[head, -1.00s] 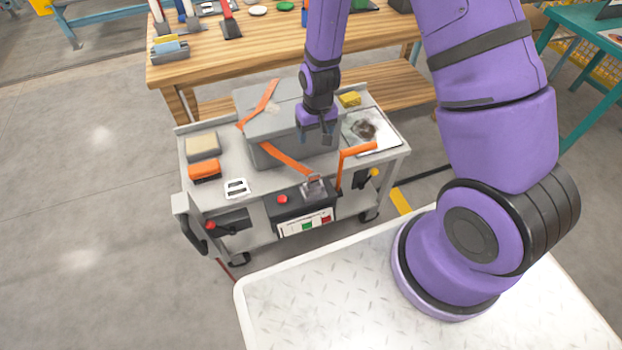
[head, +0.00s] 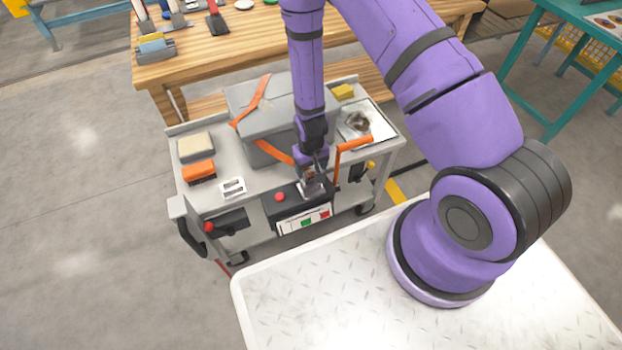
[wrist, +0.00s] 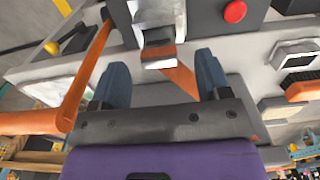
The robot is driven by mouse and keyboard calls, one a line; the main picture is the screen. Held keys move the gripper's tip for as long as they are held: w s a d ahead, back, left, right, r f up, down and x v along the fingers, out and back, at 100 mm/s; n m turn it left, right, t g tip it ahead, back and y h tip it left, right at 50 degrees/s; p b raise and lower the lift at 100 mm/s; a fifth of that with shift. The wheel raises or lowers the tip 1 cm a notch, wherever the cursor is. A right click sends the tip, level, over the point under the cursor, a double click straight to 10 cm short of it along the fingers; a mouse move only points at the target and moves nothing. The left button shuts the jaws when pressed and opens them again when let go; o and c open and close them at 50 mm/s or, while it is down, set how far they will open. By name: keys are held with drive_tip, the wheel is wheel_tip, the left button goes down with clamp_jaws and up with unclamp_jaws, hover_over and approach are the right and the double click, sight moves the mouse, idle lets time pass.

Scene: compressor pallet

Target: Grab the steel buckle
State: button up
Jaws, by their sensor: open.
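The steel buckle (head: 312,188) sits at the front edge of the grey cart, at the lower end of an orange strap (head: 272,152). In the wrist view the buckle (wrist: 158,50) is at top centre, with the strap (wrist: 180,76) running from it towards me. My gripper (head: 314,178) is over the buckle and partly covers it in the head view. In the wrist view my gripper (wrist: 161,64) is open, with one blue-grey finger either side of the strap and the buckle just beyond the fingertips. I see no contact with the buckle.
An orange bent handle (head: 352,145) rises close to the right of my gripper. A grey case (head: 270,124) stands behind. A red button (head: 280,197) is left of the buckle. A pale slotted metal piece (head: 232,187) and an orange block (head: 199,171) lie further left.

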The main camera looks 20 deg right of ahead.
sight(311, 176)
drive_tip(key=shift+w+f, duration=0.1)
drive_tip(key=shift+f, duration=2.65)
drive_tip(key=c, duration=1.1)
